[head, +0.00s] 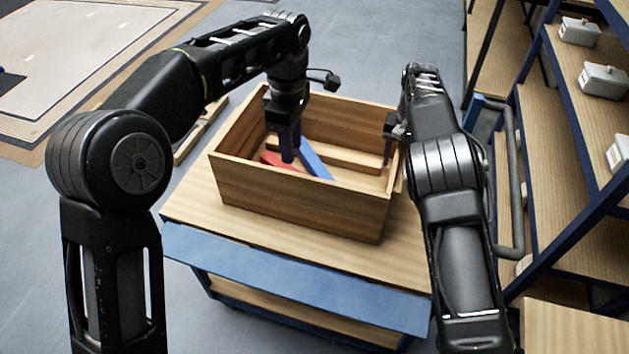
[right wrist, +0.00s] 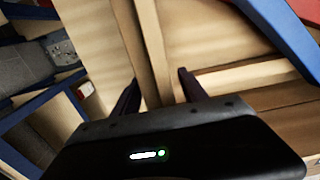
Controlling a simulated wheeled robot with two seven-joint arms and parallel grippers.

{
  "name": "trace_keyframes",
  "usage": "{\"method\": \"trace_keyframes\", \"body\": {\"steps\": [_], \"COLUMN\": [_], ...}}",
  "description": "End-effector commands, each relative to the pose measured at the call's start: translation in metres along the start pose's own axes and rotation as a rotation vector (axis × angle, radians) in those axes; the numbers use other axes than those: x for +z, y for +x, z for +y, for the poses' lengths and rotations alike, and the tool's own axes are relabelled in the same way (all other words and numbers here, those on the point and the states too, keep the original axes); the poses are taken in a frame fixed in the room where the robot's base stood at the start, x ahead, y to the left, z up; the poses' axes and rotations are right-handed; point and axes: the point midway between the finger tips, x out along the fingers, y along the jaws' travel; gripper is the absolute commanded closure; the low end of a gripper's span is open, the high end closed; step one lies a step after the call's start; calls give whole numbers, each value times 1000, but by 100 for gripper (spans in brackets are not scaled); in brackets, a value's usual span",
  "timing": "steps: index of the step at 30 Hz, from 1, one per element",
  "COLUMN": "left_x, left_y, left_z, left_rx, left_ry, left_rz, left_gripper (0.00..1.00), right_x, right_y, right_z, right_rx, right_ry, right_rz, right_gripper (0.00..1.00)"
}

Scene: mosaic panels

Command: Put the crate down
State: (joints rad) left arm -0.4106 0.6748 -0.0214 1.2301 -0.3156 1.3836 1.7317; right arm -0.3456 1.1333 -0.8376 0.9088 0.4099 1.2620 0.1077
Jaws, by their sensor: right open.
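The wooden crate (head: 300,198) stands upright on the wooden top of a cart (head: 195,208). Inside it lie a blue piece (head: 314,160), a red piece (head: 277,160) and a pale wooden strip (head: 340,153). My right gripper (head: 391,155) is open at the crate's right wall. In the right wrist view its fingers (right wrist: 160,90) stand on either side of the wall (right wrist: 152,50), with no clear contact.
Shelving (head: 570,120) with several pale lidded boxes (head: 603,80) stands close on the right. A grey rail (head: 516,190) runs between it and the cart. The cart's front has a blue edge (head: 290,282). Grey floor (head: 365,45) lies behind, with wooden pieces (head: 205,125) at left.

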Motion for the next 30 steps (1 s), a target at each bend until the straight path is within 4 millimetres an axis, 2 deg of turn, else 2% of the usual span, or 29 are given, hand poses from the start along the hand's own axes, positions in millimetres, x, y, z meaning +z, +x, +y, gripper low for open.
{"method": "trace_keyframes", "body": {"steps": [7,11,20,30], "left_x": [0,0,0,0], "left_y": [0,0,1,1], "left_z": [0,0,0,0], "left_rx": [0,0,0,0], "left_ry": [0,0,0,0], "left_rz": [0,0,0,0], "left_gripper": [67,67,67,67], "right_x": [0,0,-1,0], "right_y": [-1,-8,-54,-75], "right_z": [0,0,0,0], "right_rx": [0,-2,-3,-1], "right_ry": [0,0,0,0], "right_rz": [0,1,1,1], "right_gripper": [49,49,49,49]}}
